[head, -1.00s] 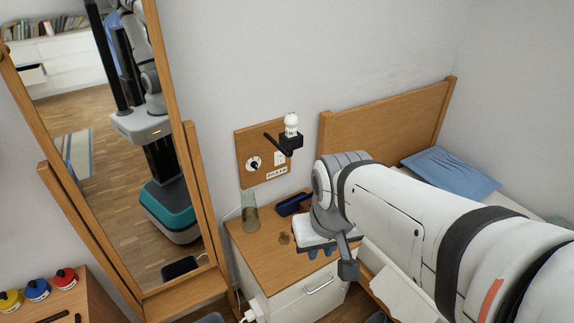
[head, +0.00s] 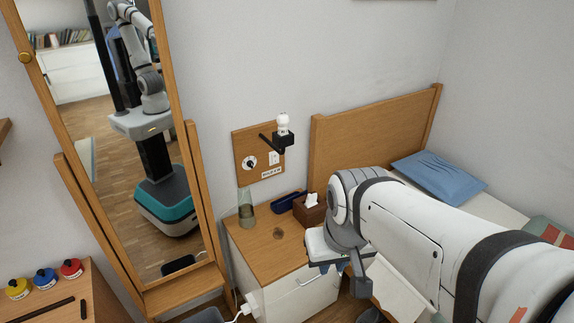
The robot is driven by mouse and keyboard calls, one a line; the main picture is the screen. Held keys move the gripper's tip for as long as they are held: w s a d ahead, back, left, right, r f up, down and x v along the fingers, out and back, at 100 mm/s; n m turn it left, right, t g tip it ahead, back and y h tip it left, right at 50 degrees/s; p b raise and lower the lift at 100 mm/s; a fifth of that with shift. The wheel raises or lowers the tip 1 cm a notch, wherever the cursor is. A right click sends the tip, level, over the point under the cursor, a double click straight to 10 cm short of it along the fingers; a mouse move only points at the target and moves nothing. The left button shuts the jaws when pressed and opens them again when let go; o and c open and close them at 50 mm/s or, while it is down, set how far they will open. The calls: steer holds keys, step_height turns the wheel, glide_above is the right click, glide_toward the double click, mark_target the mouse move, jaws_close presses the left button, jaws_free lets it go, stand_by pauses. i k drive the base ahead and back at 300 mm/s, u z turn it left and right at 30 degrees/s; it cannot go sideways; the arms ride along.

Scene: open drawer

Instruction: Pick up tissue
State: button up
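A white tissue (head: 312,198) sticks up from a brown box (head: 312,213) at the back right of the wooden nightstand top (head: 262,247). My gripper (head: 323,267) is in front of the nightstand, below and to the right of the tissue box and apart from it. Only small blue parts show under my wrist, so I cannot tell whether it is open or shut. My arm hides part of the nightstand's right side.
A dark blue case (head: 287,202), a greenish glass (head: 246,208) and a small brown item (head: 278,233) share the top. A lamp (head: 282,132) juts from the wall board above. A mirror (head: 130,215) stands left, a bed headboard (head: 372,132) right.

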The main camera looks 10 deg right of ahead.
mark_target(311, 199)
steer(key=i, duration=0.95)
